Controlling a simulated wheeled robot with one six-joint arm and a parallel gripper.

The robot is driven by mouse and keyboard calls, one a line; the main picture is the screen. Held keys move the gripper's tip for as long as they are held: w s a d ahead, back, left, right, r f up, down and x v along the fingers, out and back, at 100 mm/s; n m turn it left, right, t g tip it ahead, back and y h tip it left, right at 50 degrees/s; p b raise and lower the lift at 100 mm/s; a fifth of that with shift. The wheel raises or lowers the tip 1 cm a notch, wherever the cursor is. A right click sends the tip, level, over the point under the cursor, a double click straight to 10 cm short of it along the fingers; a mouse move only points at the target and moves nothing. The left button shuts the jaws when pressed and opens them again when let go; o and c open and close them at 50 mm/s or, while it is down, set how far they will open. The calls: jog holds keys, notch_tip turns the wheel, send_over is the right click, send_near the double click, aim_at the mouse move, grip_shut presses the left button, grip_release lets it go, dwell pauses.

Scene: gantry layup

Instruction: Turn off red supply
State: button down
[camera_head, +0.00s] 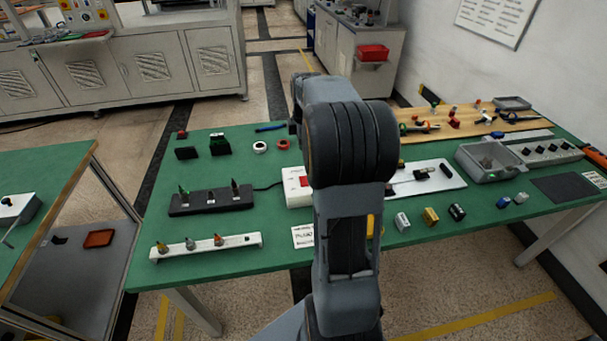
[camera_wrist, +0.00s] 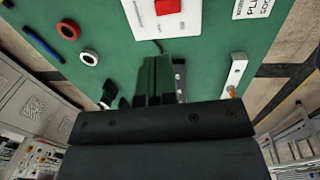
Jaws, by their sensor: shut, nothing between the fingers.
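The red supply is a white box (camera_head: 296,198) with a red rocker switch (camera_head: 305,181) on top. It sits on the green table in the head view, partly hidden behind my arm. A dark cable runs from its left side. In the wrist view the white box (camera_wrist: 147,22) and its red switch (camera_wrist: 168,6) show at the top edge, cut off by the frame. My gripper (camera_wrist: 156,72) is shut and empty, apart from the box and just below it in that picture. The head view does not show my fingertips. I cannot tell the switch's position.
A black strip with upright pieces (camera_head: 190,207) and a white rail (camera_head: 170,253) lie left of the box. Red (camera_wrist: 68,29) and white (camera_wrist: 89,57) rings and a blue marker (camera_wrist: 43,45) lie nearby. A grey bin (camera_head: 470,168) stands right.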

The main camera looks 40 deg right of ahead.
aim_at(303, 178)
jog(key=f, duration=0.4)
jog(key=w+f, duration=0.1)
jog(key=f, duration=0.4)
jog(key=f+p, duration=0.1)
jog(key=f, duration=0.4)
jog(key=shift+w+d, duration=0.25)
jog(key=shift+d, duration=0.05)
